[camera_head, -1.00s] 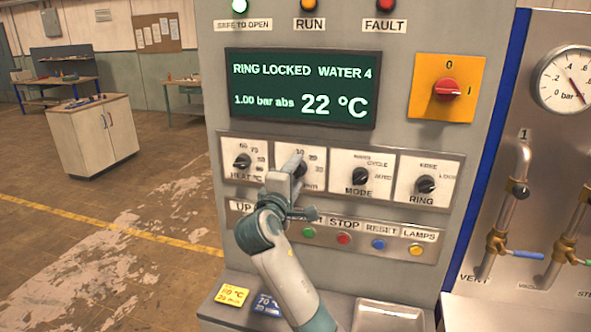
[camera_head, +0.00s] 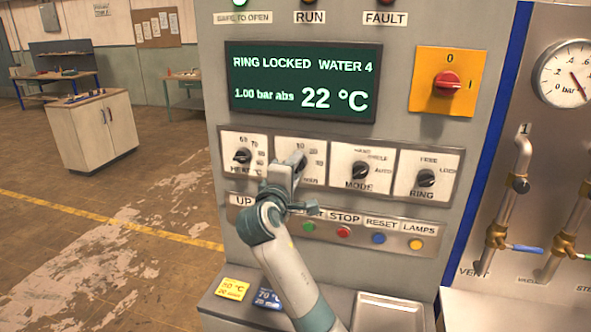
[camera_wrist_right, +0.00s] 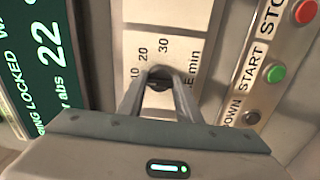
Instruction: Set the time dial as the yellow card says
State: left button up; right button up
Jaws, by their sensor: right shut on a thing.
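The time dial is a dark knob (camera_wrist_right: 160,76) on a pale plate marked 10, 20, 30 and min in the right wrist view. My right gripper (camera_head: 294,166) is at this dial in the head view. In the wrist view its two fingers (camera_wrist_right: 159,92) are shut on the knob, one on each side. The fingers cover much of the knob, so I cannot tell its exact pointer direction. The yellow card (camera_head: 233,289) lies on the ledge below the panel; its small print shows a °C line above a minutes line, blurred. My left gripper is not in view.
The heat dial (camera_head: 242,156) is left of the time dial; the mode dial (camera_head: 359,174) and ring dial (camera_head: 426,178) are right. Push buttons (camera_head: 343,232) sit just below. A blue card (camera_head: 267,298) lies beside the yellow one. The screen (camera_head: 303,82) reads 22 °C.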

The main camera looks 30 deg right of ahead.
jog(key=shift+f+m+b, duration=0.15)
jog(key=shift+m+b, duration=2.7)
jog(key=shift+m, duration=1.35)
jog(key=o, duration=1)
jog(key=shift+o, duration=0.2)
